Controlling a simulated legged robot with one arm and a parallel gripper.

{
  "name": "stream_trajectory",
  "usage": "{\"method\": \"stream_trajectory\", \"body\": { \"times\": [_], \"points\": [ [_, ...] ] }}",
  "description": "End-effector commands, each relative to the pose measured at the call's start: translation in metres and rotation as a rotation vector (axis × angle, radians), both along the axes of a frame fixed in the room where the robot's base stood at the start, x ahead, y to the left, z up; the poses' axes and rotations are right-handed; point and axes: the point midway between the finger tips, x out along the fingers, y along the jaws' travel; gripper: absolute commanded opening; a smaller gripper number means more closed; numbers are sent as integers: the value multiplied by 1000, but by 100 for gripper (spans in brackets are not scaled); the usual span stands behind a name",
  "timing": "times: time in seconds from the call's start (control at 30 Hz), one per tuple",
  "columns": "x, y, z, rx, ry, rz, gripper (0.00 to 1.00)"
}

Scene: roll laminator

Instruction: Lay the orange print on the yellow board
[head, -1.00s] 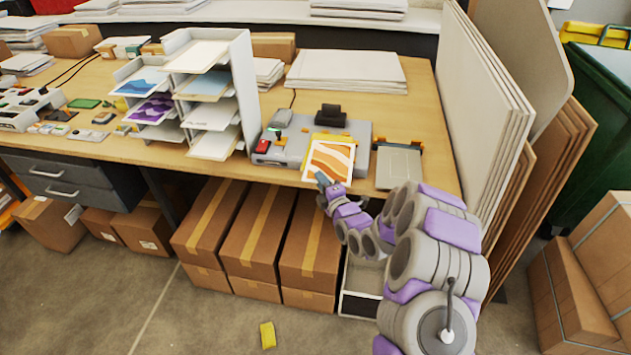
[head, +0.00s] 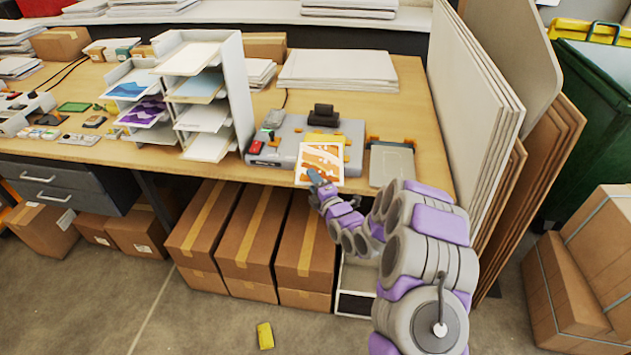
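The orange print (head: 325,160), white-bordered with orange waves, is at the front of the grey laminator (head: 276,152). Its near edge reaches out past the machine towards the table's front edge. My gripper (head: 316,179) is at the print's lower left part and appears shut on it; the fingertips are small and partly hard to make out. A strip of yellow (head: 323,137), likely the yellow board, shows just behind the print's far edge. The rest of it is hidden by the print. I cannot tell whether print and board touch.
A grey plate with orange corners (head: 392,165) lies right of the laminator. A white paper rack (head: 243,95) stands left. White sheets (head: 352,72) are stacked behind. Tall boards (head: 478,110) lean at the table's right end. Cardboard boxes (head: 256,240) fill the space below.

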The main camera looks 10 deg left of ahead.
Motion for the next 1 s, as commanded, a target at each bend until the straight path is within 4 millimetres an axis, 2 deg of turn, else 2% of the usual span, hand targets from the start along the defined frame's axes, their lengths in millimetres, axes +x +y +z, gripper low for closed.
{"method": "stream_trajectory", "body": {
  "times": [0.27, 0.47, 0.67, 1.0],
  "points": [
    [-1, -3, 1, 4, 0, 1, 37],
    [-14, -16, 1, 6, 5, -1, 37],
    [-42, -29, 0, 0, 6, 1, 37],
    [-94, -62, -1, -3, 4, 0, 37]
  ]
}}
